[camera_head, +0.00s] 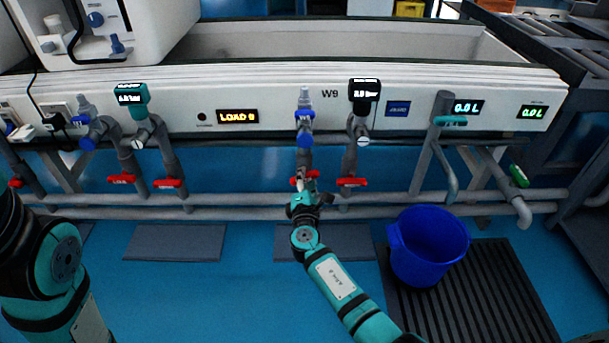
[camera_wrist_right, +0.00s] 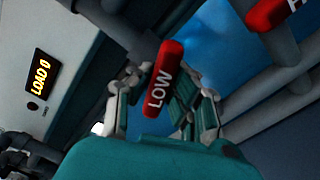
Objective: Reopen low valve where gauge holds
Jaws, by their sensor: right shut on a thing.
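The red valve handle marked LOW (camera_wrist_right: 164,80) fills the middle of the right wrist view. In the head view this handle (camera_head: 311,174) sits on the pipe under W9, lying roughly crosswise to the pipe. My right gripper (camera_wrist_right: 165,92) has its fingers on both sides of the handle and is shut on it. In the head view the right gripper (camera_head: 304,190) partly covers it. The black gauge (camera_head: 365,92) sits on the pipe just right; its display is too small to read surely. A teal gauge (camera_head: 131,95) is further left. My left gripper is out of view.
A second red handle (camera_head: 351,182) is close on the right, and more red handles (camera_head: 121,179) are on the left. A horizontal grey pipe (camera_head: 240,212) runs below. A blue bucket (camera_head: 430,247) stands on a dark ribbed mat (camera_head: 495,290). The LOAD 0 display (camera_head: 238,116) is lit.

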